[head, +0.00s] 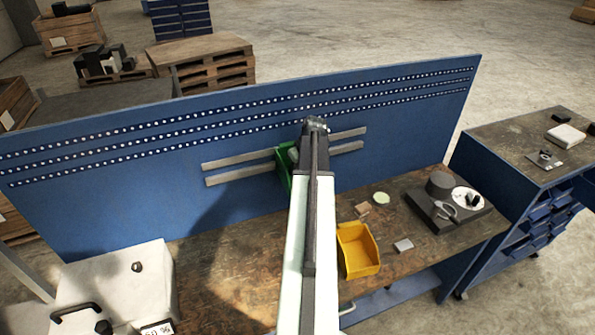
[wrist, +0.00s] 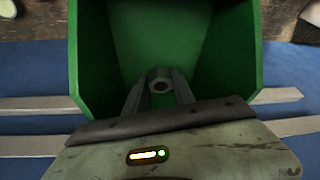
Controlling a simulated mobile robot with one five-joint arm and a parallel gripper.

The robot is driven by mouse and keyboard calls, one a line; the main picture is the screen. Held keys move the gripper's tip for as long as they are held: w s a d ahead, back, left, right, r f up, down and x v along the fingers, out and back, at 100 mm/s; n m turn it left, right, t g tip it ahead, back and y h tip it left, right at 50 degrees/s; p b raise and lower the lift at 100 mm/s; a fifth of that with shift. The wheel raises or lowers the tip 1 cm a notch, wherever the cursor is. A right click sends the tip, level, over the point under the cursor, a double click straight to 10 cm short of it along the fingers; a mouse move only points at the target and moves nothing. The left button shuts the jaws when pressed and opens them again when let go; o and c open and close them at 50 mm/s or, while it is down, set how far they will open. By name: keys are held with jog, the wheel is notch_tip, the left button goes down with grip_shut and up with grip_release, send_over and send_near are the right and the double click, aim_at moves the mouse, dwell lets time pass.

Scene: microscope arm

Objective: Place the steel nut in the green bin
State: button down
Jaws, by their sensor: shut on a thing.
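The steel nut (wrist: 161,85) is a small grey ring with a hole, held between the fingertips of my gripper (wrist: 160,84) in the wrist view. My gripper is shut on it, over the open green bin (wrist: 88,55), whose inside looks empty. I cannot tell how far the nut is above the bin floor. In the head view the green bin (head: 284,172) is mostly hidden behind my arm, near the blue back panel. The nut and fingertips cannot be made out there.
A yellow bin (head: 357,250) stands on the wooden bench (head: 230,275) right of my arm. A dark device (head: 440,186) sits farther right and a white box (head: 105,280) at the left. The blue perforated panel (head: 110,180) with grey rails rises behind the bench.

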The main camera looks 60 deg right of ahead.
jog(key=c, duration=1.1)
grip_release()
jog(key=shift+o, duration=0.2)
jog(key=p+v, duration=0.7)
jog(key=shift+r, duration=0.25)
